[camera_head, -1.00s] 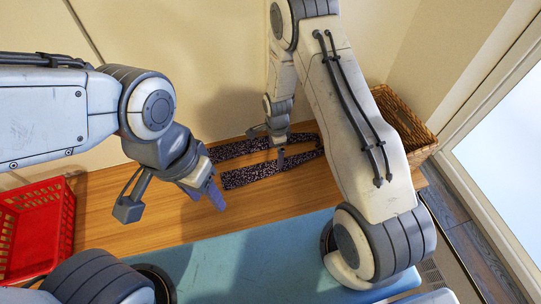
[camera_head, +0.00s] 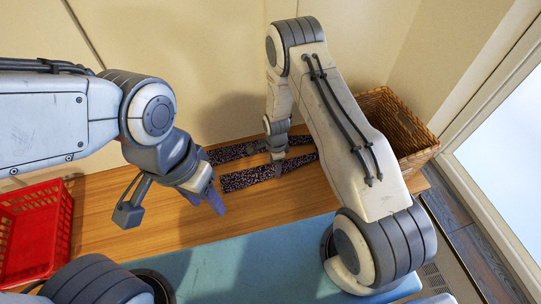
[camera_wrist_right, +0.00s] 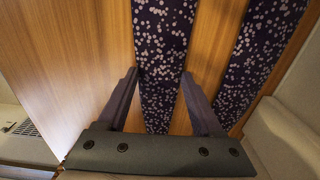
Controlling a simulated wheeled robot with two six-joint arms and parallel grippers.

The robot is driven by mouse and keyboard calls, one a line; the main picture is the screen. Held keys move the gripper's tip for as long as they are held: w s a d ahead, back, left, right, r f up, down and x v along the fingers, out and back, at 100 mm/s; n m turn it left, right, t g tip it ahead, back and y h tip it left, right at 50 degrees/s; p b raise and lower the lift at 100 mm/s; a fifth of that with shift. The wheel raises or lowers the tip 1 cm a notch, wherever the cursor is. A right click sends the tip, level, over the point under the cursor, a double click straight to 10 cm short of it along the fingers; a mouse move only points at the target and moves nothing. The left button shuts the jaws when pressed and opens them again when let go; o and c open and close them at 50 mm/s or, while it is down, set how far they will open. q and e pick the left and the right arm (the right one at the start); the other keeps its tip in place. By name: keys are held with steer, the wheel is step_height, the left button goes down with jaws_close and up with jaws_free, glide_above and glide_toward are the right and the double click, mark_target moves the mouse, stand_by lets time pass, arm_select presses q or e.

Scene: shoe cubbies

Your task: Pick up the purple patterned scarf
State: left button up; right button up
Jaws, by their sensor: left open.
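The purple patterned scarf (camera_head: 238,180), dark with pale speckles, lies on the wooden bench top as two roughly parallel strips. My right gripper (camera_head: 264,160) is over the scarf, pointing down. In the right wrist view its two fingers (camera_wrist_right: 159,76) are apart, one on each side of one scarf strip (camera_wrist_right: 162,40), with nothing pinched between them. The other strip lies to the right there. My left gripper (camera_head: 172,208) is open and empty, above the bench left of the scarf.
A red plastic basket (camera_head: 37,230) stands at the bench's left end. A brown wicker basket (camera_head: 405,125) stands at the right end. A wall is close behind the scarf. A blue surface (camera_head: 240,262) lies in front of the wooden top (camera_head: 110,215).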

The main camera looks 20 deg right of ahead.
steer(key=c, duration=0.6)
steer(key=shift+r, duration=0.15)
